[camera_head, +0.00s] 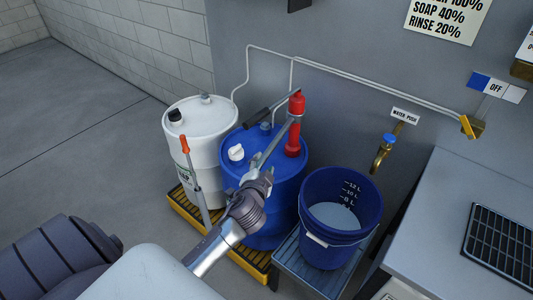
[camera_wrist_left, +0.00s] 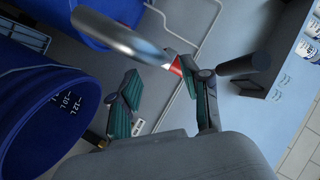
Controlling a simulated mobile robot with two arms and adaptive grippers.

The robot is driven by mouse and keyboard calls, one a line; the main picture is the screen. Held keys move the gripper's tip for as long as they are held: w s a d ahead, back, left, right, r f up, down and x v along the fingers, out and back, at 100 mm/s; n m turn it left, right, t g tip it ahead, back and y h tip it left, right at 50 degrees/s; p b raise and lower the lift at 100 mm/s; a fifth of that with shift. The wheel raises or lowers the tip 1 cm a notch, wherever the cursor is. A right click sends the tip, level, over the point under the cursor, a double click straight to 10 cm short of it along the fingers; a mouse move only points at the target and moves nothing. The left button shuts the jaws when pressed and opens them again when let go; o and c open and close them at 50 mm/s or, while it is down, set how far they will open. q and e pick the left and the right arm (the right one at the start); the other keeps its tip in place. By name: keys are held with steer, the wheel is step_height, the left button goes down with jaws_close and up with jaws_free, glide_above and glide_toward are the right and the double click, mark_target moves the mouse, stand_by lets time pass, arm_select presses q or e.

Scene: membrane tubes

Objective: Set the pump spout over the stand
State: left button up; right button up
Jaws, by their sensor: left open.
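The pump stands on the blue drum (camera_head: 280,195), with a red body (camera_head: 296,125) and a black handle (camera_head: 268,108). Its grey metal spout (camera_head: 275,143) slants down and left, toward my left gripper (camera_head: 262,180). In the left wrist view the curved spout (camera_wrist_left: 125,38) crosses just beyond the fingertips of my open left gripper (camera_wrist_left: 160,72); I cannot tell whether they touch it. The slatted grey-blue stand (camera_head: 289,262) is right of the drum and bears a blue bucket (camera_head: 316,248) with pale contents. My right gripper is not in view.
A white drum (camera_head: 208,130) stands left of the blue drum on a yellow-edged pallet (camera_head: 245,257). An orange-tipped rod (camera_head: 194,178) is in front of it. A brass tap (camera_head: 381,155) is on the wall behind the bucket. A grey counter (camera_head: 440,220) closes the right side.

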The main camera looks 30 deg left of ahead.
mark_target(265, 159)
arm_select(q)
steer(key=x, duration=0.5)
steer(key=shift+w+a+f, duration=0.1)
steer(key=shift+w+f, duration=0.05)
steer(key=shift+w, duration=0.2)
steer(key=shift+w+a+f, duration=0.2)
steer(key=shift+w+a, duration=0.05)
steer(key=shift+w, duration=0.15)
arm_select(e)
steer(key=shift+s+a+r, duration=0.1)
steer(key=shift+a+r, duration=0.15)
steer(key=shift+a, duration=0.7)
arm_select(q)
jaws_close()
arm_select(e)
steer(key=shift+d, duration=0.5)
